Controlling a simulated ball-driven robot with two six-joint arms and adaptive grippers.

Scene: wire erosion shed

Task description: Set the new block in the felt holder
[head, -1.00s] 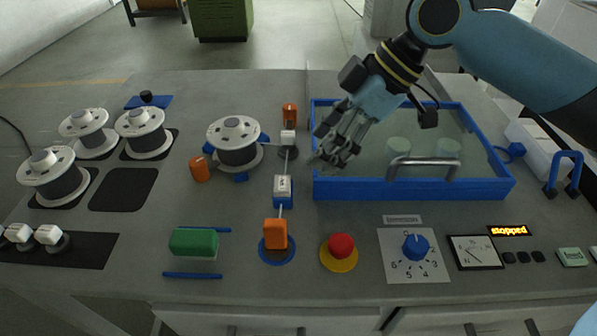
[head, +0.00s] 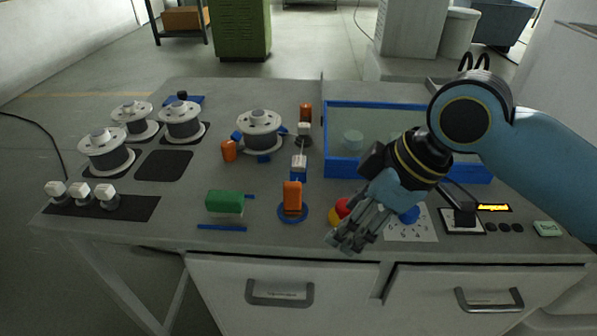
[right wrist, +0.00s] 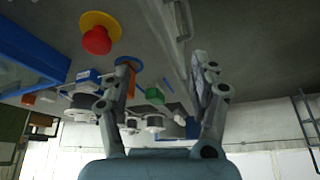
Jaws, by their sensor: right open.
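My right gripper (head: 346,243) is open, its fingers low by the table's front edge, just in front of the red button (head: 341,208). Nothing shows between its fingers in the right wrist view (right wrist: 160,100). A green block (head: 225,202) with a pale lower part sits at the front of the table between two blue strips (head: 222,227). A small white block (head: 299,162) sits in a blue mount behind the orange piece (head: 292,195). Several white blocks (head: 80,192) stand on a dark strip at the left. I cannot tell which is the new block or the felt holder.
A blue-rimmed tank (head: 343,172) stands at the back right, partly behind my right arm. Several wire spools (head: 259,131) stand at the back left. A dial plate (head: 417,232) lies right of the gripper. Drawers (head: 280,293) front the table.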

